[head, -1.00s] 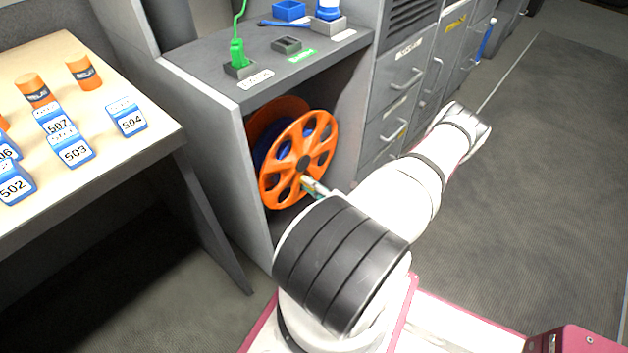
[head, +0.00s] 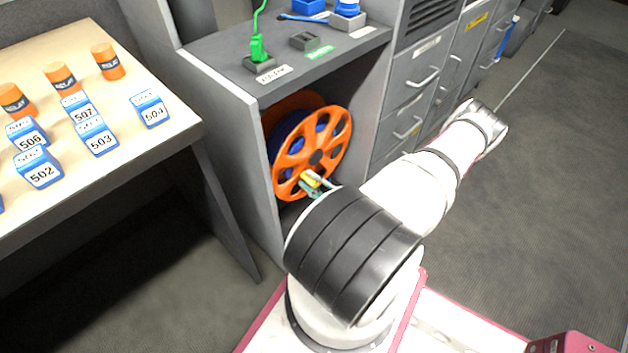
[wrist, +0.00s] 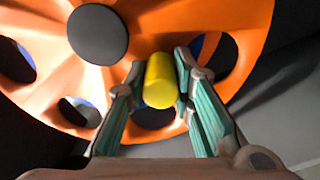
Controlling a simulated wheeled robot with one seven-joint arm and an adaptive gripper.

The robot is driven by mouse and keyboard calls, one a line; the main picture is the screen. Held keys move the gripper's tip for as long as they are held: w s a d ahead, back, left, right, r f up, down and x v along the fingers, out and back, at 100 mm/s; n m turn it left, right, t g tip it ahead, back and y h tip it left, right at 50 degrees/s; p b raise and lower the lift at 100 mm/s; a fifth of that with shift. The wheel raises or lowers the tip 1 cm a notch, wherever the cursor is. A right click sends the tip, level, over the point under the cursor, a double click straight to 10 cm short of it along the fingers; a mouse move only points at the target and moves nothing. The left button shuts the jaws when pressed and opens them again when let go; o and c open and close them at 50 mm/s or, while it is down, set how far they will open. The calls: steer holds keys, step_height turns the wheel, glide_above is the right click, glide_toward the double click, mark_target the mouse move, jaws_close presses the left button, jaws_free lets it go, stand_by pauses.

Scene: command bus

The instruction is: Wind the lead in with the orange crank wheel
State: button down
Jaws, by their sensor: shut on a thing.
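The orange crank wheel (head: 312,153) stands upright on the front of a reel in the open bay of the grey cabinet. Blue lead (head: 296,143) shows behind it, through its holes. In the wrist view the wheel (wrist: 215,38) fills the upper part, with its dark hub (wrist: 97,34) at the upper left. A yellow crank knob (wrist: 161,82) sticks out from the wheel, below and right of the hub. My gripper (wrist: 158,88) has its teal-padded fingers on both sides of the knob, shut on it. In the head view my gripper (head: 315,184) is small and partly hidden by my arm.
A green plug (head: 257,48) with a green cable stands in a socket on the cabinet top. The bay's side wall (head: 232,150) is close left of the wheel. A table (head: 120,62) with blue numbered blocks and orange relay cylinders is at left. Grey drawers (head: 405,105) stand at right.

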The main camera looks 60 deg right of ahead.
steer(key=shift+a+r+m, duration=0.25)
steer(key=shift+a+m, duration=0.05)
steer(key=shift+m, duration=0.2)
steer(key=c, duration=1.4)
jaws_free()
steer(key=shift+o, duration=0.2)
steer(key=v, duration=1.2)
